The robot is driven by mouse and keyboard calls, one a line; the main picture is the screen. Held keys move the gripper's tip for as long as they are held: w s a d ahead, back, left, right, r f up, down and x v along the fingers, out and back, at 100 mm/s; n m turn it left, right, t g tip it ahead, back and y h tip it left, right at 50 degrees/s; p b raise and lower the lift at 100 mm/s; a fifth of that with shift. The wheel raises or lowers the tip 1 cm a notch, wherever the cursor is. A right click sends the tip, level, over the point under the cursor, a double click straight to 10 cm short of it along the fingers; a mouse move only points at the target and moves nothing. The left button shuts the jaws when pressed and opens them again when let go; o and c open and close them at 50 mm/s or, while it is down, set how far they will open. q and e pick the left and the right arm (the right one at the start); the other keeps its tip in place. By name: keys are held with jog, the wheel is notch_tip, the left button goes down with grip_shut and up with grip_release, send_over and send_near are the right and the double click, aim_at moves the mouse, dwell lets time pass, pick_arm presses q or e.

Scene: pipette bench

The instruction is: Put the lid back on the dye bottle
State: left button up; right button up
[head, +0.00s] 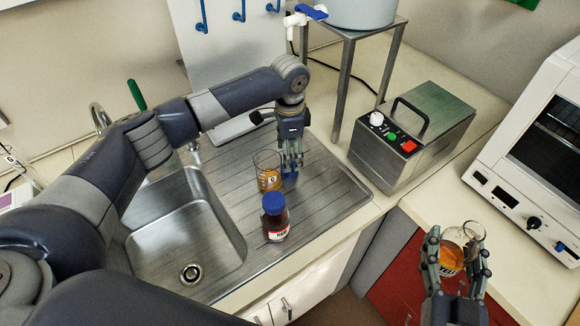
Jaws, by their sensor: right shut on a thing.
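A dark bottle (276,225) with a blue top (273,203) and a white label stands upright on the steel drainboard; I take it for the dye bottle. My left gripper (291,170) points down just behind and right of it, apart from it. A small blue piece (290,176) shows at its fingertips; I cannot tell whether it is held, or whether it is a lid. My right gripper (454,254) is at the lower right, shut on a glass beaker (451,262) with amber liquid and a label. The fingers partly cover the beaker.
A glass beaker (266,163) with amber liquid stands close behind the bottle. A sink (185,235) lies left, a metal stand (345,85) behind. A box with a handle and buttons (425,125) and a white oven (540,150) are right. The drainboard's right part is clear.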

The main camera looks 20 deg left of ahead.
pick_arm(q)
jog(key=f, duration=0.1)
jog(key=f+p, duration=0.1)
jog(key=f, duration=0.1)
jog(key=shift+s+d+f, duration=0.15)
jog(key=shift+s+f, duration=0.1)
jog(key=shift+s, duration=0.1)
pick_arm(e)
notch_tip(320, 180, up, 2)
jog(key=shift+r, duration=0.1)
pick_arm(q)
jog(key=shift+f, duration=0.5)
jog(key=c, duration=0.9)
